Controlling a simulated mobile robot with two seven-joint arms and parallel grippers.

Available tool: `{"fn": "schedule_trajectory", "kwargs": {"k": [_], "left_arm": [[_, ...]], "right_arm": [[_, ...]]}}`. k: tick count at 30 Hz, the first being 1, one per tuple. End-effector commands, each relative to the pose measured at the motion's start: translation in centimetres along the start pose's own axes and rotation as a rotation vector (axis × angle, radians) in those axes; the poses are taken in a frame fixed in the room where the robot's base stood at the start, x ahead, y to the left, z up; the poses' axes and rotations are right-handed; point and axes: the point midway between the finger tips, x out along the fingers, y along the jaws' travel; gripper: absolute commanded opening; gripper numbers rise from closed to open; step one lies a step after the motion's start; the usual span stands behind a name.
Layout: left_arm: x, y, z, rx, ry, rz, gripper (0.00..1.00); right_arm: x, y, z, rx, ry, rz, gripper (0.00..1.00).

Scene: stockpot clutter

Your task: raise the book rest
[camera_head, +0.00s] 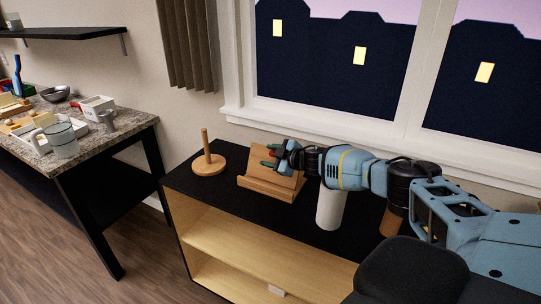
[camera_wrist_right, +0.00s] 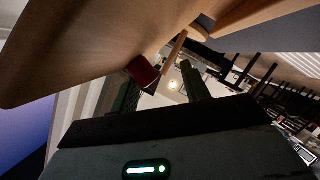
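The book rest (camera_head: 270,184) is a light wooden stand with a tilted back board and a front ledge, on the black top of a low cabinet. My right gripper (camera_head: 269,156) is at the upper part of its board, coming from the right. In the right wrist view a large wooden surface (camera_wrist_right: 85,45), seemingly the book rest's board, is very near the fingers. My right gripper (camera_wrist_right: 162,88) has its fingers apart, with a gap between them. A dark red piece (camera_wrist_right: 143,71) shows at one fingertip. Contact with the board cannot be told. My left gripper is not in view.
On the cabinet top (camera_head: 235,199), a wooden peg stand (camera_head: 208,160) is left of the book rest, and a white cylinder (camera_head: 329,208) is right of it, below my arm. A window sill (camera_head: 380,150) runs behind. A cluttered stone-topped table (camera_head: 105,143) stands at left.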

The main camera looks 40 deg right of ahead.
Motion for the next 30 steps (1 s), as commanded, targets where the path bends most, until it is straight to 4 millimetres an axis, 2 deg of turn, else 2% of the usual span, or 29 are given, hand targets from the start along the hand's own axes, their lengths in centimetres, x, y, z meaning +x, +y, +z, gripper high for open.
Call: {"fn": "schedule_trajectory", "kwargs": {"k": [9,21,30], "left_arm": [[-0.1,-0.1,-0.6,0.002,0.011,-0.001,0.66],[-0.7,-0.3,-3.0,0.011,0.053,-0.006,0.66],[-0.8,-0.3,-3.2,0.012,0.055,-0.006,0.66]], "right_arm": [[-0.6,-0.1,0.2,0.0,-0.003,-0.002,0.43],[-5.6,0.1,0.0,-0.002,-0.002,0.001,0.43],[-7.7,0.0,-0.1,0.0,0.0,0.0,0.43]]}}
